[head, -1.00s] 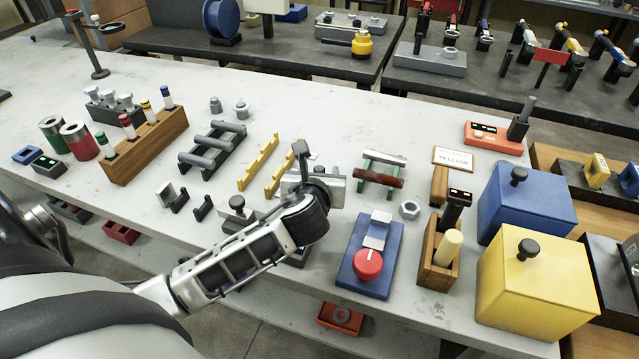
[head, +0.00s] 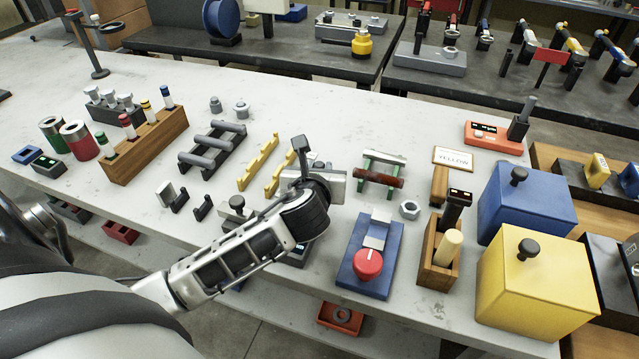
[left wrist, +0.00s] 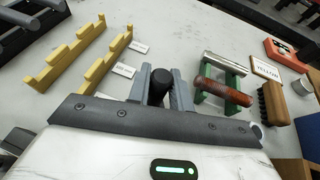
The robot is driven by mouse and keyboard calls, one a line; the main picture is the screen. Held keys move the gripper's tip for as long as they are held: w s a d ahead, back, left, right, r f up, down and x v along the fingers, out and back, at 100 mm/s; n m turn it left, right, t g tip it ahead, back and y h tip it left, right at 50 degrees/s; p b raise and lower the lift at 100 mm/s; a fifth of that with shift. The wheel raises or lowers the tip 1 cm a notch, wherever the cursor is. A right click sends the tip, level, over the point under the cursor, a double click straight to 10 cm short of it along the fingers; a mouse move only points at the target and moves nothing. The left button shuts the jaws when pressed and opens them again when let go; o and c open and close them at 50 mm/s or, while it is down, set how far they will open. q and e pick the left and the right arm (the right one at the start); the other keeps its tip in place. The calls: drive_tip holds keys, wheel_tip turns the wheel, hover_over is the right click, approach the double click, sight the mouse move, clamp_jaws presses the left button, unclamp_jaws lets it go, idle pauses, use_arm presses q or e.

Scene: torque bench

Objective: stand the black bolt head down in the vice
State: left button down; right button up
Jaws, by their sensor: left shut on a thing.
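My left gripper (head: 318,172) is over the middle of the pale bench, seen from behind its wrist in the head view. In the left wrist view its two grey fingers (left wrist: 162,88) are closed on the black bolt (left wrist: 160,80), a dark rounded piece between them. I cannot make out the vice for certain; a grey block with a black knob (head: 237,205) stands left of the gripper. My right gripper is not in view.
Yellow racks (left wrist: 80,58) stand left of the gripper. A green stand with a red-brown handled tool (head: 380,180) is close on its right. A blue base with a red knob (head: 367,265) is nearer the front edge.

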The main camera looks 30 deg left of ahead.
use_arm(q)
drive_tip(key=shift+r, duration=2.1)
